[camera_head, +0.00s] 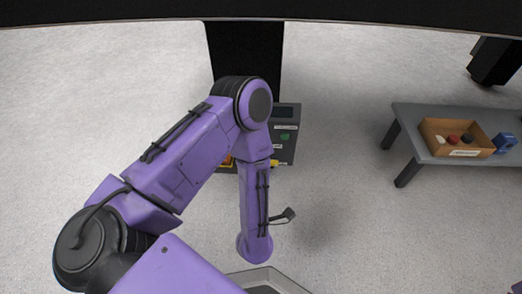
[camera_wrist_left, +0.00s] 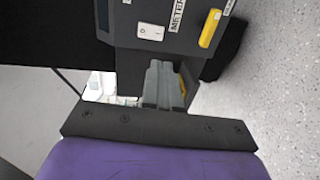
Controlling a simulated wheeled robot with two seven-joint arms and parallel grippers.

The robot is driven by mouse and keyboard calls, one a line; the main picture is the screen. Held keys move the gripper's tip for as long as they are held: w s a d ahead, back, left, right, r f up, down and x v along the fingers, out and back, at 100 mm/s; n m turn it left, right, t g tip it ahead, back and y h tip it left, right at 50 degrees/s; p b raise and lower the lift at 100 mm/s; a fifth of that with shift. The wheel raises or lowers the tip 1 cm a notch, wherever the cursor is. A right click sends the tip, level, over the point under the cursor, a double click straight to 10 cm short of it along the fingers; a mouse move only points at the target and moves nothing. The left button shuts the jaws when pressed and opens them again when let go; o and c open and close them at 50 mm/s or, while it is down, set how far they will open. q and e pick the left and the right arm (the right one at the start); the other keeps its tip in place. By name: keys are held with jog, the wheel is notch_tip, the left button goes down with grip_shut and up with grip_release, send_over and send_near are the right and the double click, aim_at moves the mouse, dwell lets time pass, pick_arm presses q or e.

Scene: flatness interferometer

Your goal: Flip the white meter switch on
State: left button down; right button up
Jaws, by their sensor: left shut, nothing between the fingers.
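The white meter switch (camera_wrist_left: 150,31) is a small rocker marked with a circle and a line, on a dark grey panel (camera_wrist_left: 190,45) beside a METER label (camera_wrist_left: 176,15). My left gripper (camera_wrist_left: 163,68) is shut and empty, its fingertips just below the switch in the left wrist view. I cannot tell whether they touch the panel. In the head view the dark grey control box (camera_head: 285,150) shows partly behind my left arm, which hides the switch there. The left fingers are not visible in the head view, and my right gripper is in neither view.
A yellow handle (camera_wrist_left: 210,28) sits right of the METER label. A grey bench (camera_head: 440,117) at the right carries an open cardboard box (camera_head: 460,152) with small red and dark items, and a blue object (camera_head: 505,142). The floor between bench and box is clear.

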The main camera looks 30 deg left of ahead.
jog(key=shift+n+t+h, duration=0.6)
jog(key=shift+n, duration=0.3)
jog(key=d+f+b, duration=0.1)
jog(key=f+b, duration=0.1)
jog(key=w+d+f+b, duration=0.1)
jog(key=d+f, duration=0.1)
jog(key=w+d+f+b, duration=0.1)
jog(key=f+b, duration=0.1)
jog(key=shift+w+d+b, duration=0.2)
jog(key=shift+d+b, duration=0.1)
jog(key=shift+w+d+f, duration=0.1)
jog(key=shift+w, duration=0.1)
pick_arm(q)
jog(key=x, duration=1.3)
jog(key=shift+w+a, duration=0.2)
jog(key=shift+w, duration=0.05)
